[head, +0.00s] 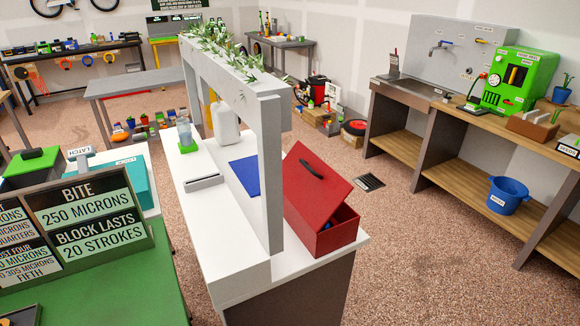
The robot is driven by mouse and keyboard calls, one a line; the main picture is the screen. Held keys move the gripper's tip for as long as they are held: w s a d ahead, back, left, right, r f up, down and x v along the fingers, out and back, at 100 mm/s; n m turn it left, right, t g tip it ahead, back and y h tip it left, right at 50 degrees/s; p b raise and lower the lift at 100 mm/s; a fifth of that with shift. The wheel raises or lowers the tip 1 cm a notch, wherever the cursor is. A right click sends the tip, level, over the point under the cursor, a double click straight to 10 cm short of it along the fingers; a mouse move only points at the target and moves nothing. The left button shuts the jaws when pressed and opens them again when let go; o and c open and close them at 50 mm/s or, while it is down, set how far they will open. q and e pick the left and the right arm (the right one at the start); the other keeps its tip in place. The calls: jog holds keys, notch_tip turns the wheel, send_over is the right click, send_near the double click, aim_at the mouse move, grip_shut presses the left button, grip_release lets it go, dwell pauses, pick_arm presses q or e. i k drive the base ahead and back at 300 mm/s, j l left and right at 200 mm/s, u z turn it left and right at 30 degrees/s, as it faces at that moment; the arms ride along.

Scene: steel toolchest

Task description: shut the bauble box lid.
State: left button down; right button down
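A red box (333,236), the only lidded box of this kind I can make out and apparently the bauble box, stands at the right end of a white counter. Its red lid (304,199) is tilted and partly open, with a dark handle (311,169) on top. A dark gap shows under the lid on the right side, with a small blue thing (327,226) inside. The white frame hides part of the box's left side. Neither of my grippers is in view.
A white upright frame (270,175) with plants on top rises from the counter (212,231) just left of the box. A blue mat (245,176) lies behind the frame. Open floor (410,250) lies right of the counter, with a floor grate (369,182).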

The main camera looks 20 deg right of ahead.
aim_at(315, 190)
jog(key=l+u, duration=0.8)
